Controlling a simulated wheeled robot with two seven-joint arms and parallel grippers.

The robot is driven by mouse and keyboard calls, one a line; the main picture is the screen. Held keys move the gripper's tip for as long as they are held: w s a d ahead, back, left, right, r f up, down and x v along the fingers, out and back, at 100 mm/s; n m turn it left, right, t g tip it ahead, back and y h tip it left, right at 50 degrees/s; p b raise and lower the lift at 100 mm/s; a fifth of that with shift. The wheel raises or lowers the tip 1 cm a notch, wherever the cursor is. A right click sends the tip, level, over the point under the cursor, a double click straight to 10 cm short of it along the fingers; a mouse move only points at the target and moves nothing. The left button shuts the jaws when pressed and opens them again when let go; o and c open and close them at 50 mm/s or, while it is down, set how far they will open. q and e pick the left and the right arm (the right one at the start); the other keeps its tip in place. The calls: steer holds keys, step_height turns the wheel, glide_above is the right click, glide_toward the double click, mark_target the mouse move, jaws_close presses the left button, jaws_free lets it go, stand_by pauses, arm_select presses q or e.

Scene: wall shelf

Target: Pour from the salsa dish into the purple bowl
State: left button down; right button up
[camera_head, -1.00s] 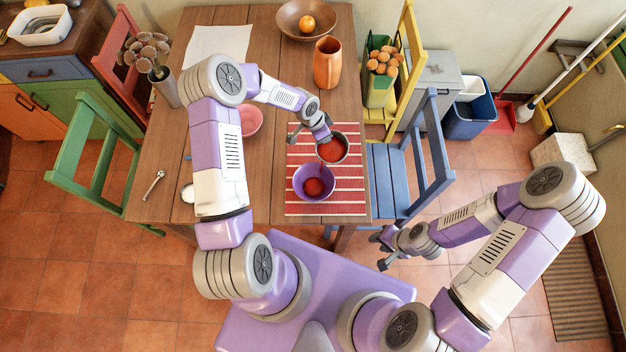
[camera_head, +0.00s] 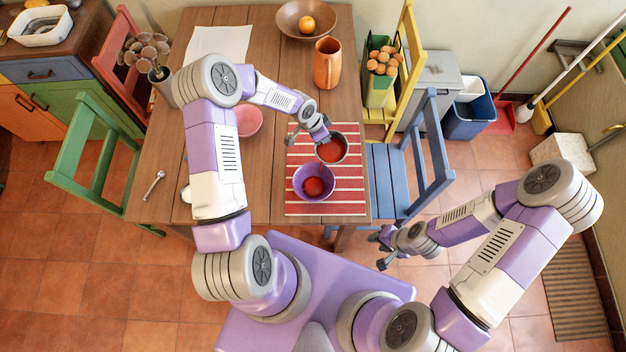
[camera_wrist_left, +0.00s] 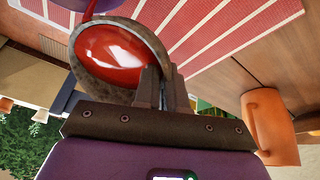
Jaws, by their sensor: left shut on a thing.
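The salsa dish (camera_head: 333,150) is a small grey dish with red salsa in it, over the striped mat. My left gripper (camera_head: 323,137) is shut on its rim from the left. In the left wrist view the dish (camera_wrist_left: 112,55) shows its red salsa, with the gripper fingers (camera_wrist_left: 160,88) on its rim. The purple bowl (camera_head: 300,188) stands on the mat just in front of the dish, with red salsa in its bottom. Only a sliver of the bowl (camera_wrist_left: 72,4) shows in the left wrist view. My right gripper (camera_head: 380,249) hangs off the table at right; its jaws are unclear.
The red-striped mat (camera_head: 345,208) lies under the bowl. An orange jug (camera_head: 327,63) stands behind the dish, and a pink bowl (camera_head: 249,121) is partly hidden by my left arm. A blue chair (camera_head: 384,180) stands by the table's right edge.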

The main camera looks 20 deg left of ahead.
arm_select(q)
steer(key=shift+s+r+t, duration=0.3)
steer(key=shift+r+t, duration=0.1)
steer(key=shift+r, duration=0.15)
arm_select(e)
steer(key=shift+a+f, duration=0.15)
stand_by(0.5)
